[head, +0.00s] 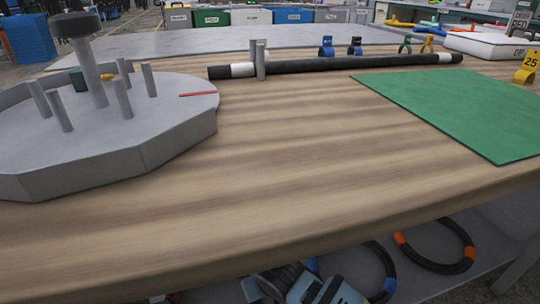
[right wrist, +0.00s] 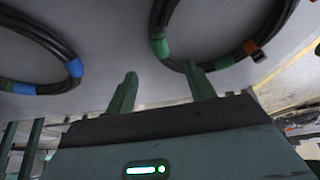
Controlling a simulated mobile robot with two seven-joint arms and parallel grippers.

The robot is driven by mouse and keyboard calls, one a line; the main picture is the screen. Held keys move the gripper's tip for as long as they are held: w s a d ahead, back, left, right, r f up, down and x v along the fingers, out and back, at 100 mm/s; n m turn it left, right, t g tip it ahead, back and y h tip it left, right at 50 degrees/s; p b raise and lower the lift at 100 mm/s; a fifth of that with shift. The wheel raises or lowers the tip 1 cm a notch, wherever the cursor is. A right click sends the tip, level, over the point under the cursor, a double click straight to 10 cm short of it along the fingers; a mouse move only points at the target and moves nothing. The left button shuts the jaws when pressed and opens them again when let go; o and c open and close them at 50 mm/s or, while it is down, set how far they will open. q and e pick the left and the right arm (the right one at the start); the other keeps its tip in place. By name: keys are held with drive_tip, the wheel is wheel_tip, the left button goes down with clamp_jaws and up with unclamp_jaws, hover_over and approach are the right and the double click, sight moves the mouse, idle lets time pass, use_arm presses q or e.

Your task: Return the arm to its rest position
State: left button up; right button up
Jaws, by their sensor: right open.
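My right gripper (right wrist: 161,85) shows in the right wrist view. Its two green fingers stand apart, with nothing between them. One black hose coil with blue bands (right wrist: 66,48) is at the upper left. Another coil with green and orange bands (right wrist: 172,62) is at the upper right. In the head view, parts of my arm show at the bottom edge, below the table's front edge; I cannot tell which arm. I cannot make out my left gripper in either view.
The wooden table (head: 290,150) has a clear middle. On it are a grey pegged platform (head: 150,130), a straight black hose (head: 330,64) and a green mat (head: 470,105).

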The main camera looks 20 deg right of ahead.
idle(0.5)
